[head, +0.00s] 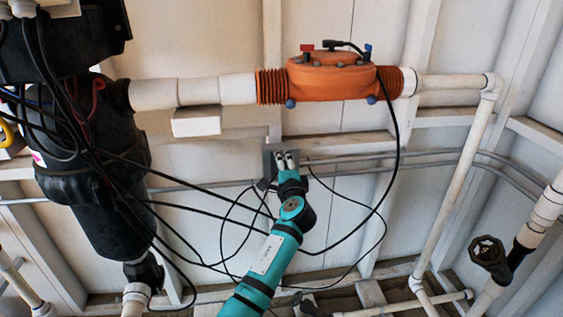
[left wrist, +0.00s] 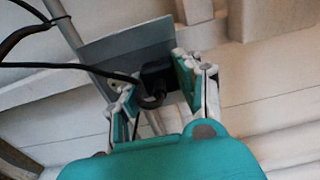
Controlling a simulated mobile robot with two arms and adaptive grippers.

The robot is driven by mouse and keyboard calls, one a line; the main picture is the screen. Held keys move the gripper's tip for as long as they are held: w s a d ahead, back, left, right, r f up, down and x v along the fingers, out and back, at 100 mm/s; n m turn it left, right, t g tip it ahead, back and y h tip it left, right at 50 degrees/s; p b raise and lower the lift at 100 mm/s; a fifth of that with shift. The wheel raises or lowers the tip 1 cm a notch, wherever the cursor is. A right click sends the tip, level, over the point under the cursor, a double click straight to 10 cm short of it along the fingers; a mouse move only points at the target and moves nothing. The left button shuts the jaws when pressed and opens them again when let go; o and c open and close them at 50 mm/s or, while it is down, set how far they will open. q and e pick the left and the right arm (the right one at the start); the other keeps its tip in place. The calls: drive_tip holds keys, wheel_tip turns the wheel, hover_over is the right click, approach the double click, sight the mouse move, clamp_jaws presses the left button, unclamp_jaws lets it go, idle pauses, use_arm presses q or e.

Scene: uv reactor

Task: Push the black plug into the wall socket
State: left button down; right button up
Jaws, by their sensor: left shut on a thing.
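The wall socket is a grey box (head: 269,158) on the wooden frame in the middle of the head view. In the left wrist view its flat grey face (left wrist: 125,48) is behind the fingers. My left gripper (head: 286,160) is at this box, its two pale fingertips over the face. In the left wrist view the left gripper (left wrist: 155,85) is shut on the black plug (left wrist: 156,74), with a black cable bending off to the left. The plug is close against the socket, but I cannot tell how deep it sits. The gripper hides the plug in the head view. My right gripper is out of view.
Black cables (head: 235,222) loop around my left arm. A black tank (head: 92,160) stands at left. An orange fitting (head: 332,77) on a white pipe (head: 190,92) is above the socket. Thin grey conduits (head: 420,155) run along the wall. A dark valve handle (head: 487,253) is at right.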

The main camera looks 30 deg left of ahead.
use_arm(q)
drive_tip(key=c, duration=0.8)
unclamp_jaws()
